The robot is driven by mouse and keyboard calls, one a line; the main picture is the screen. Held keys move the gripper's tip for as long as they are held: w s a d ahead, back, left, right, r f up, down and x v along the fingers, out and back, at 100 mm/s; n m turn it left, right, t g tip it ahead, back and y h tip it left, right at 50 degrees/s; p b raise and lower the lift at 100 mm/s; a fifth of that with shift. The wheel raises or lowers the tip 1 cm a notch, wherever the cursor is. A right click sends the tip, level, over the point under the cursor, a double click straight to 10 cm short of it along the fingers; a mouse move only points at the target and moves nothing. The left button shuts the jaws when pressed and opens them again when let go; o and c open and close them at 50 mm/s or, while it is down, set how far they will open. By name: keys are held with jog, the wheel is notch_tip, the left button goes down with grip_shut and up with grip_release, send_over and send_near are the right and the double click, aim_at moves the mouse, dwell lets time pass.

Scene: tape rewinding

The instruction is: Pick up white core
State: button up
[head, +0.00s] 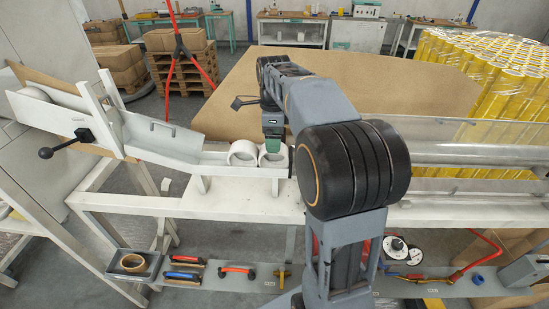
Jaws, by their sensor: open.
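Two white cores lie side by side at the lower right end of the white chute. The right core (274,164) is partly covered by my gripper (272,149). My gripper points down at the right core, with a green part showing low on it. Its fingertips are small and partly hidden, so I cannot tell whether they touch the core.
The white chute (165,137) slopes down from the left, with an upright frame and a black-knobbed lever (46,153) beside it. A shelf below holds a brown tape roll (132,262) and hand tools. Yellow rolls (500,75) are stacked at the right.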

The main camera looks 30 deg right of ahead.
jog(key=shift+s+a+f, duration=0.1)
jog(key=shift+f, duration=1.25)
jog(key=shift+s+f, duration=0.1)
jog(key=shift+f, duration=1.25)
jog(key=shift+c, duration=0.5)
jog(key=c, duration=0.7)
jog(key=shift+r, duration=0.1)
